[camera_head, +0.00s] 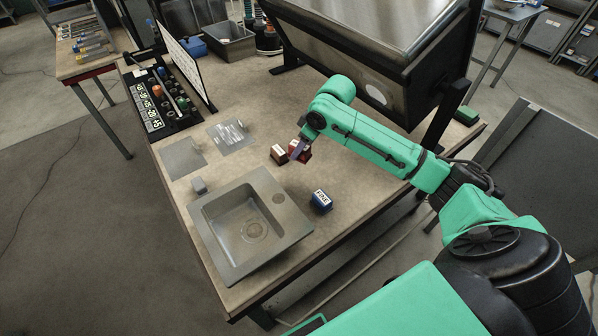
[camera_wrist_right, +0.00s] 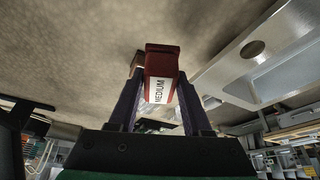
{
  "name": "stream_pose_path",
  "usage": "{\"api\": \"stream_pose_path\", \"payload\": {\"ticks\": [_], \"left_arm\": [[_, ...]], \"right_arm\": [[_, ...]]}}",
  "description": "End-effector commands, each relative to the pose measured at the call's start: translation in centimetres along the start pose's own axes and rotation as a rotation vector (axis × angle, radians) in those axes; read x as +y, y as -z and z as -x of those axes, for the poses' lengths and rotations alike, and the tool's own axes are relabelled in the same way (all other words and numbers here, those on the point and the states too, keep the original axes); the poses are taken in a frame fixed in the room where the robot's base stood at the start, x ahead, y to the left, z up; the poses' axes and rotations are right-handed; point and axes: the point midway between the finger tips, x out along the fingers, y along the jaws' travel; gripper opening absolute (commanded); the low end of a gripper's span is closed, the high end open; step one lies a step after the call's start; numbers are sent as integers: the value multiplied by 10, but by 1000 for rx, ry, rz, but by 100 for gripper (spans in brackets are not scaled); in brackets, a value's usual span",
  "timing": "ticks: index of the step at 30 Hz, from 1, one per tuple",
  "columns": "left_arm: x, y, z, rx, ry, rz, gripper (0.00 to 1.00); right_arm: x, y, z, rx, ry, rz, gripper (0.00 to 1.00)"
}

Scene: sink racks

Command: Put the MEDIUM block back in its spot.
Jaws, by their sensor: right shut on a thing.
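The MEDIUM block (camera_wrist_right: 160,62) is dark red with a white label and sits between the fingers of my right gripper (camera_wrist_right: 158,100) in the right wrist view. In the head view my right gripper (camera_head: 300,148) is shut on this block (camera_head: 305,156), low over the table; I cannot tell whether the block touches the tabletop. A brown block with a pale label (camera_head: 279,154) stands just left of it, and also shows partly behind a finger in the wrist view (camera_wrist_right: 137,60). A blue block labelled FINE (camera_head: 321,200) stands nearer, right of the sink. My left gripper is not in view.
The grey sink (camera_head: 205,217) is set in the table's near part. Two flat plates (camera_head: 183,158) and a small grey block (camera_head: 199,185) lie beyond it. A black rack (camera_head: 165,105) stands at the left edge. A large metal hood (camera_head: 370,45) stands behind my right arm.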

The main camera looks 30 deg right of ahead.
Motion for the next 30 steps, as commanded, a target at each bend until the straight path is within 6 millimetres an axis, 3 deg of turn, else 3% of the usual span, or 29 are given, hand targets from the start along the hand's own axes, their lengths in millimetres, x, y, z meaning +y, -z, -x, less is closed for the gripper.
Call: {"api": "stream_pose_path", "payload": {"ticks": [4,14,24,25,27,30], "left_arm": [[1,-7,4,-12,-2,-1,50],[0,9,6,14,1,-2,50],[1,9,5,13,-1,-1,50],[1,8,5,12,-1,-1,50],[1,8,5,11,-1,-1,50],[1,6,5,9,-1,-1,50]], "right_arm": [[-1,-18,-43,-3,3,-2,0],[0,-41,-100,0,1,-1,0],[0,-44,-109,2,-1,1,0],[0,-44,-108,1,-1,2,57],[0,-44,-108,1,-1,1,79],[0,-44,-108,1,-1,1,79]]}}
